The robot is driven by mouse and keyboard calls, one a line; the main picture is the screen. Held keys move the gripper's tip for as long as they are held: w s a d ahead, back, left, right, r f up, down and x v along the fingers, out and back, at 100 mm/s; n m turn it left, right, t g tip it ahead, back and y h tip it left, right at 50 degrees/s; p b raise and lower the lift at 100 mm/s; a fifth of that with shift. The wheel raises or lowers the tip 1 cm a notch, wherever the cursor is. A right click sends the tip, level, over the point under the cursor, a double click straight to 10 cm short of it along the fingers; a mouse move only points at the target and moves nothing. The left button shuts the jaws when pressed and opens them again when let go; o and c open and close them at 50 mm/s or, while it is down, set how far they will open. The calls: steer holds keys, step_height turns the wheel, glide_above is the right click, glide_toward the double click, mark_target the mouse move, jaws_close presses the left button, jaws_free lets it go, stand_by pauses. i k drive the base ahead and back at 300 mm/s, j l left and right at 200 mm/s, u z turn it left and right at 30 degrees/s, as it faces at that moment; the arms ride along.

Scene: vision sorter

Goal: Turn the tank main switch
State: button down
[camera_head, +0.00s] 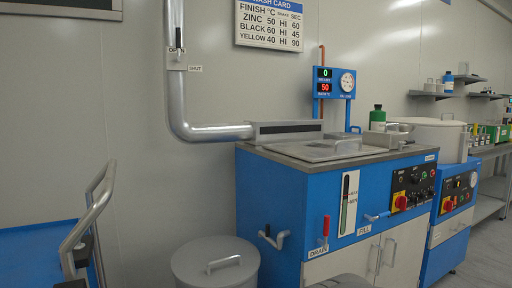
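The blue wash tank (274,199) stands in the middle of the view with a grey top and a lid. Its dark control panel (413,184) is at the right end of its front. A red rotary switch on a yellow plate (400,202) sits at the panel's lower left and looks like the main switch; its exact angle is too small to tell. A second blue unit to the right has a similar red switch (447,206). My gripper is not in view.
A grey lidded bin (214,264) stands left of the tank. A cart handle (88,215) and blue cart top are at far left. A red-handled drain valve (325,229) and the fill lever (376,216) stick out of the tank front. A grey shape at the bottom edge is unclear.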

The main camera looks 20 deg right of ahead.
mark_target(401, 203)
steer(key=z, duration=1.7)
